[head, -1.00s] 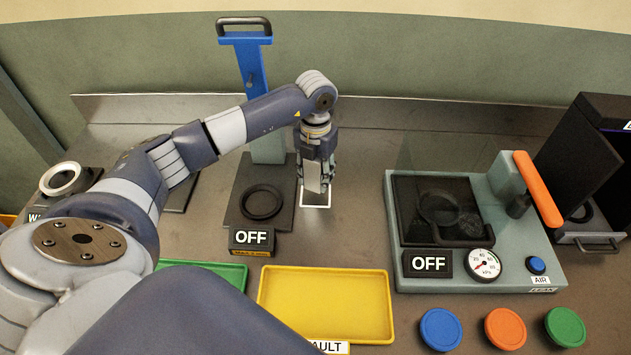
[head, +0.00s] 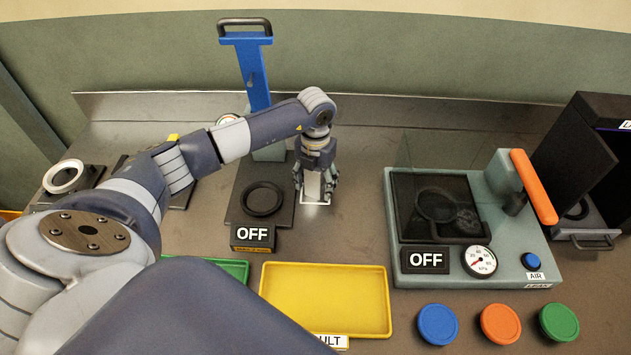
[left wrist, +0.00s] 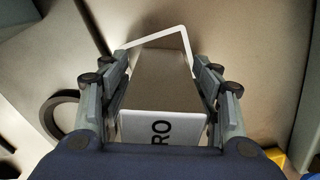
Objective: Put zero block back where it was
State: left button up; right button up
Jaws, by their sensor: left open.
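The zero block (left wrist: 165,85) is a tall grey block with a white label whose visible letters read "RO". It stands at the white outlined square (left wrist: 184,36) on the bench, just right of the black ring fixture; its base appears within the outline, though part is hidden. In the head view the zero block (head: 313,186) shows pale under my left gripper (head: 314,190). My left gripper is open, with a finger on each side of the block; the left wrist view shows slim gaps near the fingers. My right gripper is not in view.
The ring fixture (head: 262,199) with an OFF sign and blue column (head: 246,70) is close on the left. A grey press (head: 490,262) with orange handle stands right. A yellow tray (head: 326,325) and blue, orange and green discs lie in front.

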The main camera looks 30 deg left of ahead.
pick_arm(q)
jog(key=shift+r, duration=0.1)
jog(key=shift+r, duration=0.2)
notch_tip(320, 180, up, 11)
jog(key=b, duration=0.2)
jog(key=shift+f+b, duration=0.15)
jog(key=shift+b, duration=0.2)
jog(key=shift+r, duration=0.5)
